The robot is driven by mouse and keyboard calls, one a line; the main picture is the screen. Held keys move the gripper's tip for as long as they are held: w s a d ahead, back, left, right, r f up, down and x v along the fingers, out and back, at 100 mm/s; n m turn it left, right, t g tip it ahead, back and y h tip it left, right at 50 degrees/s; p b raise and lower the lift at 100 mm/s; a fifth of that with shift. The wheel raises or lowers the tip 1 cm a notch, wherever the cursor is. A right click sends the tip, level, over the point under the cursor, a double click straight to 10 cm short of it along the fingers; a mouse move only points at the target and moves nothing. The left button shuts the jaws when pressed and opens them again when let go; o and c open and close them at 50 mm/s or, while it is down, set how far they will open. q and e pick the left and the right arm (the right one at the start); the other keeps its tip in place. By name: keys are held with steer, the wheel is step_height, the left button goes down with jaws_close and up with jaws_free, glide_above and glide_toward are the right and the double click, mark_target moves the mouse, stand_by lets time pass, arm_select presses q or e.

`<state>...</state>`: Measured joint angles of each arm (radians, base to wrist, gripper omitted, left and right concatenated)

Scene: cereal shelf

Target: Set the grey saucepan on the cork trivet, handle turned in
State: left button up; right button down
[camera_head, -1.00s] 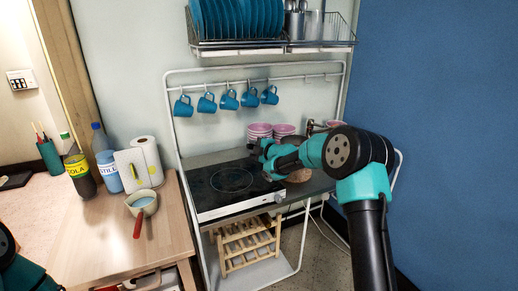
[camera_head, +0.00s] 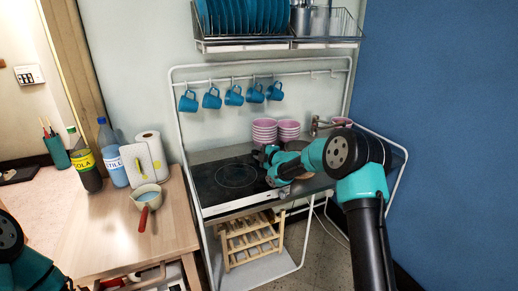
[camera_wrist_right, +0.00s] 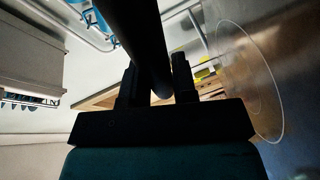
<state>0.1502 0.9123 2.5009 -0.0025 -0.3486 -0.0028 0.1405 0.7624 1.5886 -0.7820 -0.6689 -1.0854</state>
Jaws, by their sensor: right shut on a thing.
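My right gripper (camera_head: 267,160) is over the right side of the hob, low above the counter. In the right wrist view, its fingers (camera_wrist_right: 158,88) are shut on a thick black bar (camera_wrist_right: 138,40), which looks like the saucepan's handle. The grey pan body is not clearly seen in either view; my arm hides much of that spot. A brownish round patch (camera_head: 308,182) shows under my right forearm, perhaps the cork trivet; I cannot tell. My left arm shows at the lower left, its gripper out of frame.
The black hob (camera_head: 215,185) has a bare ring. Pink bowls (camera_head: 265,131) stand behind it. Blue mugs (camera_head: 234,95) hang from a rail below the dish rack (camera_head: 245,45). A cream pan (camera_head: 147,194) with a red handle and bottles (camera_head: 112,158) stand on the left table.

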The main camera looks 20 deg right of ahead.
steer(key=shift+f, duration=1.5)
steer(key=c, duration=0.8)
jaws_free()
steer(key=shift+c, duration=0.2)
steer(key=shift+f, duration=0.15)
steer(key=shift+s+d, duration=0.1)
steer(key=shift+s, duration=0.05)
steer(key=v, duration=1.7)
